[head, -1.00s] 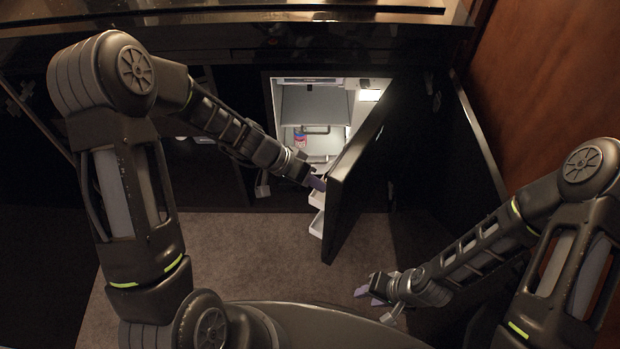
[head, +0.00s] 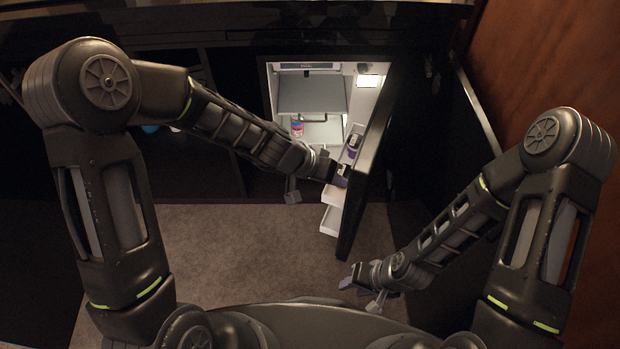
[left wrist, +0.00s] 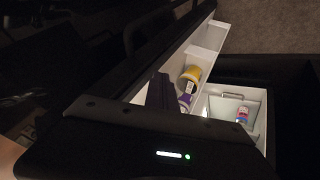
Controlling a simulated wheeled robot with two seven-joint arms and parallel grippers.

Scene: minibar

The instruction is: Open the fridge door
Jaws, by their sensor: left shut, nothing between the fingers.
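The black fridge door (head: 366,180) stands partly open, swung out to the right in the head view, its white inner shelves (head: 331,220) showing. The lit fridge interior (head: 312,95) is exposed. My left gripper (head: 341,174) is at the door's inner side, by the shelves; its fingertips are partly hidden, and whether they touch is unclear. In the left wrist view, its shut, dark purple fingers (left wrist: 161,92) are beside the white door shelf (left wrist: 205,50). My right gripper (head: 350,282) hangs low in front of the door, apart from it; its finger gap is unclear.
A yellow-and-purple bottle (left wrist: 190,78) stands in the door shelf. A pink-and-blue container (head: 297,128) stands inside the fridge. A wooden wall (head: 550,70) is at right, beyond a dark cabinet panel (head: 478,110). Carpet (head: 250,245) is clear in front.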

